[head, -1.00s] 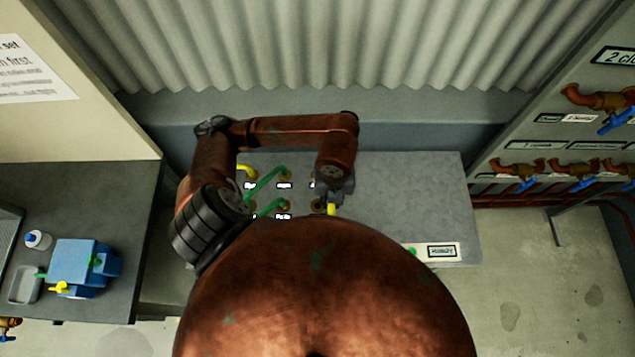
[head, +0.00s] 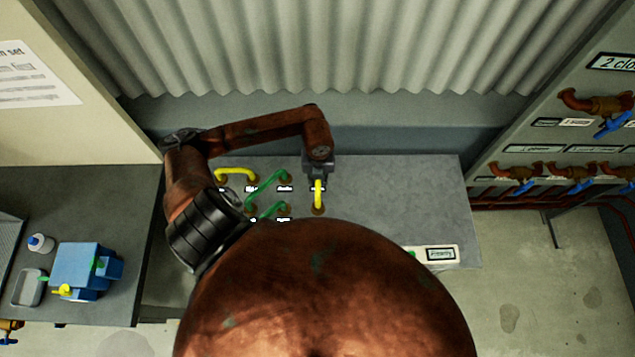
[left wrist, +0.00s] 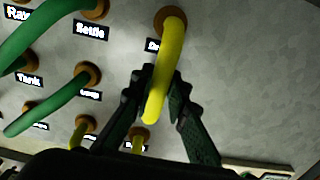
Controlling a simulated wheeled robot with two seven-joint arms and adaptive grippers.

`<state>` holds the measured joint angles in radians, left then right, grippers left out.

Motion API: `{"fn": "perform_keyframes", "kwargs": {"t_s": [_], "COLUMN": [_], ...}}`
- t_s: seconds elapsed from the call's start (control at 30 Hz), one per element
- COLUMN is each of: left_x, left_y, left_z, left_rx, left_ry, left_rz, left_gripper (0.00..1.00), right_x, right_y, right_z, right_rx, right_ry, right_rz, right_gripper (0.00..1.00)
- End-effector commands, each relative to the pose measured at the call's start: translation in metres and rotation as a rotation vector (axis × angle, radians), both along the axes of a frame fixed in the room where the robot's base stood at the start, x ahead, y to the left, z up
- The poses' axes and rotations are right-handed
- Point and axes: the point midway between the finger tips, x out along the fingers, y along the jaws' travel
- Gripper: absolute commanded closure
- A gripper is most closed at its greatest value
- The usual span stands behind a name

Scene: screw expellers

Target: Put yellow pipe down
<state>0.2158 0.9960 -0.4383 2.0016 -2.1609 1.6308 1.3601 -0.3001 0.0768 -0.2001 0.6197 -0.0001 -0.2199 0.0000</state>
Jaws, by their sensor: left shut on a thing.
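A curved yellow pipe (head: 318,193) is between the fingers of my left gripper (head: 317,179) in the head view, on the grey worktop (head: 400,190). Its near end meets a round brown socket; its far end is hidden by the gripper. In the left wrist view the yellow pipe (left wrist: 168,70) runs from a brown socket (left wrist: 171,20) down between the two dark fingers of the left gripper (left wrist: 163,84), which is shut on it. Whether the pipe is fully seated cannot be told. My right gripper is not in view.
Green pipes (head: 268,184) and another yellow pipe (head: 237,172) stand close left of the held pipe. The worktop's right side is clear except for a labelled panel (head: 430,254). A blue device (head: 80,266) sits on the left bench. Valves (head: 597,103) line the right wall.

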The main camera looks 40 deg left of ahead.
Motion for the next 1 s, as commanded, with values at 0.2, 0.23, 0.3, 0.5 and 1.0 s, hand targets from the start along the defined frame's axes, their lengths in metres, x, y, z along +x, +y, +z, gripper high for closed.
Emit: {"fn": "perform_keyframes", "kwargs": {"t_s": [0.2,0.23,0.3,0.5,1.0], "left_x": [0.000,0.000,0.000,-0.001,-0.001], "left_y": [-0.001,-0.001,-0.001,-0.001,-0.001], "left_z": [-0.018,-0.018,-0.018,-0.021,-0.020], "left_rx": [-0.001,-0.001,-0.001,-0.001,-0.001], "left_ry": [-0.001,-0.001,-0.001,0.001,0.001], "left_rz": [-0.001,-0.001,-0.001,-0.001,-0.001], "left_gripper": [1.00,1.00,1.00,0.84,0.68], "right_x": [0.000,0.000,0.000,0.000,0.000], "right_y": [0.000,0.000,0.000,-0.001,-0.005], "right_z": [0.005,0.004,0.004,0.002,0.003], "right_rx": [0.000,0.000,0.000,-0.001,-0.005], "right_ry": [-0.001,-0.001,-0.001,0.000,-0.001], "right_rz": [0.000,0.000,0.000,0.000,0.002], "right_gripper": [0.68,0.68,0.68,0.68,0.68]}}
